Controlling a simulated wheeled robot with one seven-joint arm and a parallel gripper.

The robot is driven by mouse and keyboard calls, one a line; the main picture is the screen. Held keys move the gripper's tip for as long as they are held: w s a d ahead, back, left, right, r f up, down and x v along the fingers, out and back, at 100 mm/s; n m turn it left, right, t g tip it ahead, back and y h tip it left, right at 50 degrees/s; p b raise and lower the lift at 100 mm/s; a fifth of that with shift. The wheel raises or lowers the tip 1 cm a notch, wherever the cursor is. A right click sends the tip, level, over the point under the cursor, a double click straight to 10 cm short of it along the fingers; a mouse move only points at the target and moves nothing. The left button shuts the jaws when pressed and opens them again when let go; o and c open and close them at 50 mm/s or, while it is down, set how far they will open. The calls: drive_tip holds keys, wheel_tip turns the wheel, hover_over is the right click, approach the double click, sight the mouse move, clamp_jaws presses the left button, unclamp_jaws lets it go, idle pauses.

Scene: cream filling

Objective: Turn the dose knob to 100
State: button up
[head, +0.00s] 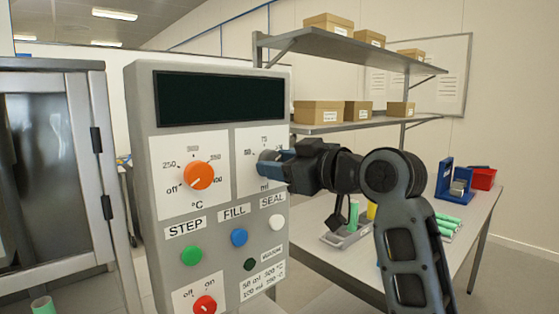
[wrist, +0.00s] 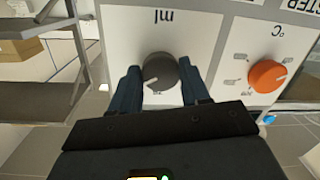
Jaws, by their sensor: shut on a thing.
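The dose knob (head: 265,156) is a dark grey round knob above the "ml" label on the control panel (head: 137,150). In the wrist view, which shows the panel upside down, the knob (wrist: 161,68) sits between the two blue fingers of my gripper (wrist: 160,85). A pale mark on the knob points to the lower left there, which is up and right on the upright panel. My gripper (head: 276,166) is shut on the knob from the right in the head view. The 50 and 75 marks show; the 100 mark is hidden behind my gripper.
The orange temperature knob (head: 199,176) is left of the dose knob. Green (head: 191,256), blue (head: 239,237) and white (head: 278,223) buttons sit below. A table (head: 340,267) with green tubes (head: 444,233) and shelves (head: 355,51) with boxes stand at the right.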

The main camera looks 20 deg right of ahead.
drive_tip(key=shift+f, duration=0.15)
drive_tip(key=o, duration=1.1)
drive_tip(key=shift+c, duration=0.2)
drive_tip(key=b+v, duration=0.1)
drive_tip(key=v, duration=0.6)
drive_tip(key=shift+s+d, duration=0.15)
drive_tip(key=shift+s, duration=0.2)
